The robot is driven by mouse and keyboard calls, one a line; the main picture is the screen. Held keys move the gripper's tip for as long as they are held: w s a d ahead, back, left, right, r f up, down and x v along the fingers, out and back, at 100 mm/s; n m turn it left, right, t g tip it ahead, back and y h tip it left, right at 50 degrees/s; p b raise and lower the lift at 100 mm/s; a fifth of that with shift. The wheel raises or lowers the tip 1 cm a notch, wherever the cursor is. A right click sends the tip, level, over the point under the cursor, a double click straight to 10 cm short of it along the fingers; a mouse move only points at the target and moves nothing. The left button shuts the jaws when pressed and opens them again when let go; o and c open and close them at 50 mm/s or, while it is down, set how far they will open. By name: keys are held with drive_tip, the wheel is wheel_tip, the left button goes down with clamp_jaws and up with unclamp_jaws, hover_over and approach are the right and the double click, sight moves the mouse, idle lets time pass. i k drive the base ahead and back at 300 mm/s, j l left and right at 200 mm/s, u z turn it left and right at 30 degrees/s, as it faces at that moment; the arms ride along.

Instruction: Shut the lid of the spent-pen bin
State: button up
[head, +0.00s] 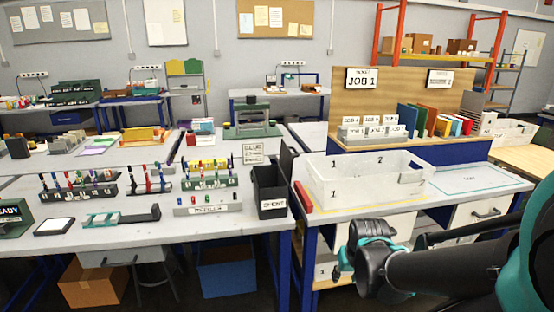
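The spent-pen bin (270,195) is a black box with a white label, at the right end of the long grey bench in the head view. Its lid (287,164) is a dark panel standing up along the bin's right side, so the bin is open at the top. The inside of the bin is too dark to make out. My arm comes in from the right, and its teal and dark end with my gripper (347,260) is low in front of the right-hand table, to the right of the bin and below it, apart from both bin and lid. The fingers are not clear.
A white tray (318,192) and a red bar (303,197) sit on the right-hand table close to the lid. Pen racks (207,210) and a small sign (255,153) stand left of and behind the bin. A gap separates bench and table.

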sight(286, 158)
drive_tip(key=i+l+u, duration=0.1)
drive_tip(key=u, duration=0.25)
drive_tip(key=l+u, duration=0.35)
drive_tip(key=i+l+u, duration=0.1)
drive_tip(key=u, duration=0.25)
drive_tip(key=l+u, duration=0.2)
drive_tip(key=l, duration=0.75)
drive_tip(key=l+u, duration=0.15)
drive_tip(key=l, duration=0.8)
drive_tip(key=k+l, duration=0.15)
drive_tip(key=i, duration=0.1)
